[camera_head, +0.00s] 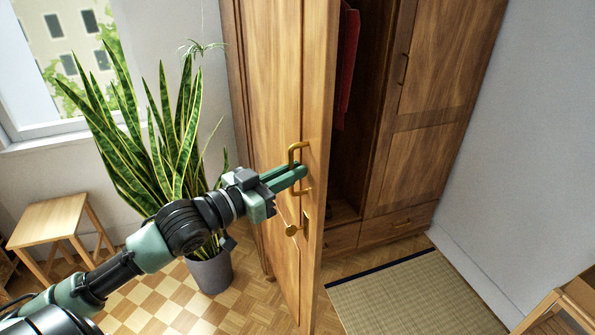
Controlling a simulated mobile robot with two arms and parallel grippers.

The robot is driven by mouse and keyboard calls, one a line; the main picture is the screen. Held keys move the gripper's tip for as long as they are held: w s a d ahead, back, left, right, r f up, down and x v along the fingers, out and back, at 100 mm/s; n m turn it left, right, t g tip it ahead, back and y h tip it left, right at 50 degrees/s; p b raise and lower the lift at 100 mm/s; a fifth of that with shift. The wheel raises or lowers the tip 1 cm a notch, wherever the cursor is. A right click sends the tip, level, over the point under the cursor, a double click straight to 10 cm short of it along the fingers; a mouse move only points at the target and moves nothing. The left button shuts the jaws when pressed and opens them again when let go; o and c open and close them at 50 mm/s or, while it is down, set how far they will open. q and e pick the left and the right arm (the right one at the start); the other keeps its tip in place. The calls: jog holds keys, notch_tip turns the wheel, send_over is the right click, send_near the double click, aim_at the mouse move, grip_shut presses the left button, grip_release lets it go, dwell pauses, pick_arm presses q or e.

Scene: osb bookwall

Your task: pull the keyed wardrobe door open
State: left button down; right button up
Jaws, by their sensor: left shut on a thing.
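The wooden wardrobe (422,130) stands against the back wall. Its left door (275,90) is swung well open toward me, and the dark inside shows with a red garment (347,60) hanging in it. The door has a brass pull handle (294,152). A brass key (292,231) with something hanging at it sits lower, near the door's edge. My left gripper (292,175) is at the handle, its fingers shut on it; the fingers hide part of the handle. My right gripper is not in view.
A tall snake plant (150,150) in a grey pot (210,272) stands left of the door, behind my left arm. A wooden stool (48,222) is at the left under the window. A woven mat (415,295) lies right of the door. A wooden furniture piece (575,300) is at the lower right.

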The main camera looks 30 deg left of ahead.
pick_arm(q)
jog(key=shift+s+a, duration=0.25)
jog(key=shift+s, duration=0.05)
jog(key=c, duration=1.8)
grip_release()
jog(key=b+v, duration=0.2)
jog(key=v, duration=0.5)
jog(key=shift+s, duration=0.35)
jog(key=shift+a, duration=0.1)
